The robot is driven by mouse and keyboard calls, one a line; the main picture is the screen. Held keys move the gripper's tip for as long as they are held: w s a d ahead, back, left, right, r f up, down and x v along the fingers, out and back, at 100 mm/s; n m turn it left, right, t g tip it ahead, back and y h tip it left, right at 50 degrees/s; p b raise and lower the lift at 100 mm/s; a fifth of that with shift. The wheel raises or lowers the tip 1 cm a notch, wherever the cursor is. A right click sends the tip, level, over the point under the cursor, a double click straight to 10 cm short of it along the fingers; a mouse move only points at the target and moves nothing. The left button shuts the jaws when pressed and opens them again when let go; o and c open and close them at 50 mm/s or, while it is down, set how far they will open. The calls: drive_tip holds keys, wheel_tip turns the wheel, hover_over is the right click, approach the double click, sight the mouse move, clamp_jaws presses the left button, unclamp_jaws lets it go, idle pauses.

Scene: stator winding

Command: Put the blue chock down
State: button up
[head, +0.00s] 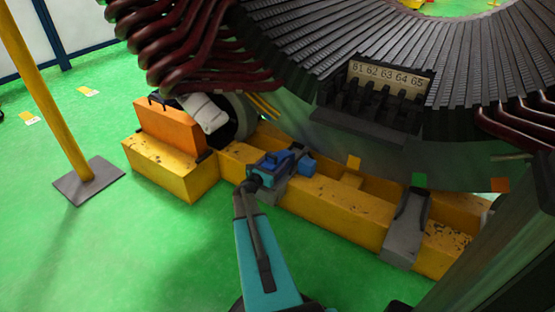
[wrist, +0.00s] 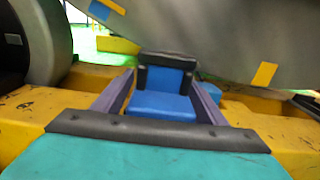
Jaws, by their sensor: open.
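The blue chock (wrist: 160,104), with a dark grey upright back end, sits on the yellow beam (head: 330,205) below the large stator ring. In the wrist view it lies between the two finger bars of my gripper (wrist: 161,82), one on each side. The jaws are open; narrow gaps or light contact at the chock's sides cannot be told apart. In the head view my gripper (head: 262,177) is at the near side of the blue chock (head: 280,158) and partly hides it. The chock's underside is hidden.
An orange block (head: 168,130) stands on the beam's left end, beside a grey wheel (head: 240,115). The stator ring (head: 330,152) hangs close above. A yellow post (head: 50,95) stands at left; the green floor in front is clear.

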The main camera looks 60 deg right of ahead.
drive_tip(key=a+p, duration=0.2)
drive_tip(key=a, duration=0.9)
drive_tip(key=shift+p, duration=0.4)
drive_tip(key=s+a+f+m+g+y, duration=0.1)
drive_tip(key=s+a+f+m+y, duration=0.3)
drive_tip(key=a, duration=1)
drive_tip(key=s+a+f+m+g+y, duration=0.1)
drive_tip(key=s+a+f+m+y, duration=0.3)
drive_tip(key=a+f, duration=0.7)
drive_tip(key=s+a+f+m+g+y, duration=0.1)
drive_tip(key=s+a+f+m+y, duration=0.3)
drive_tip(key=a, duration=1.3)
wheel_tip(320, 180, down, 4)
drive_tip(key=shift+s+f+m+g+y, duration=0.15)
drive_tip(key=shift+m+g+y, duration=0.25)
drive_tip(key=shift+m+y, duration=0.5)
drive_tip(key=s+a+m+y, duration=0.1)
drive_tip(key=s+a, duration=0.1)
drive_tip(key=a, duration=0.3)
drive_tip(key=s+a+m+y, duration=0.1)
drive_tip(key=s+a, duration=0.1)
drive_tip(key=a, duration=0.3)
drive_tip(key=s+a+f+m+g+y, duration=0.1)
drive_tip(key=s+a+m+y, duration=0.1)
drive_tip(key=a, duration=0.3)
drive_tip(key=shift+a, duration=0.2)
drive_tip(key=shift+r, duration=0.1)
